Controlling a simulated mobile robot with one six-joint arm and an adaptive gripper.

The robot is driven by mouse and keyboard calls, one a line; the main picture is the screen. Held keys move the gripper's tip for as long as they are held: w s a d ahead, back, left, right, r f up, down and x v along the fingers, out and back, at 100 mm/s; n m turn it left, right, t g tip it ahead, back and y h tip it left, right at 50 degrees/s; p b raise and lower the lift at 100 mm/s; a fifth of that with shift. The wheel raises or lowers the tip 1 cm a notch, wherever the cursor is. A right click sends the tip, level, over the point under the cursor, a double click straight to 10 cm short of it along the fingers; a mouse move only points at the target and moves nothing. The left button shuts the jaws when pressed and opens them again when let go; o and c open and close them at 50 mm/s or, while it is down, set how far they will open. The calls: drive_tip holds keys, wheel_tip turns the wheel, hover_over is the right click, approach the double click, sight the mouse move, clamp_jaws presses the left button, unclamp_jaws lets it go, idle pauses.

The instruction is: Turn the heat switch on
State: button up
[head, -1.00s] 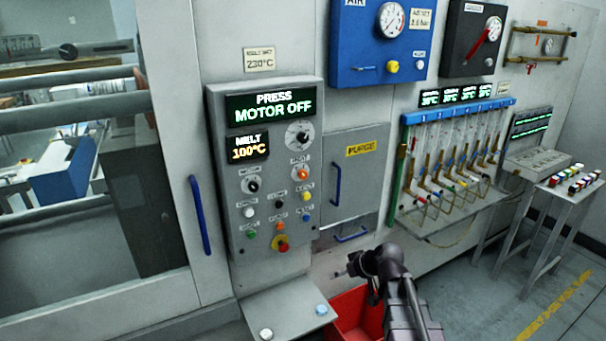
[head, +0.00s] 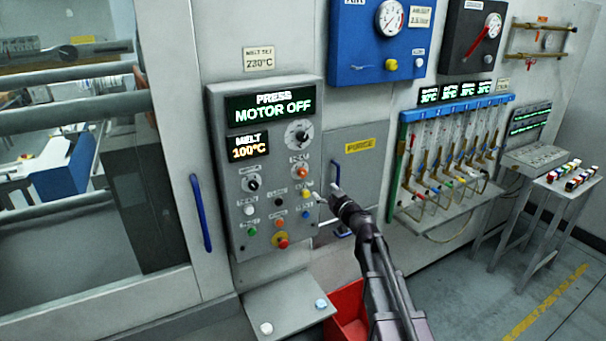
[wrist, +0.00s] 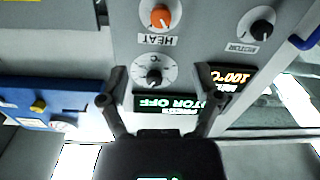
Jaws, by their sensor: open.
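The heat switch (head: 302,173) is an orange knob on the grey press panel, under a small label. It also shows at the top of the wrist view as the orange knob (wrist: 160,15) beside the upside-down word HEAT, with a pale pointer mark on it. My gripper (head: 324,192) is open and empty, in front of the panel's right edge, a little right of and below the heat switch in the head view. In the wrist view its two fingers (wrist: 160,88) are spread wide, and the switch lies beyond them. I see no contact.
A temperature dial (head: 298,133) sits above the switch and a black motor knob (head: 253,184) to its left. A red bin (head: 345,318) stands below.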

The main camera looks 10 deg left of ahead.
sight(304, 174)
idle(0.3)
drive_tip(key=x, duration=1.3)
drive_tip(key=shift+w+a+f, duration=0.1)
drive_tip(key=shift+w+a, duration=0.15)
drive_tip(key=shift+w, duration=0.1)
clamp_jaws()
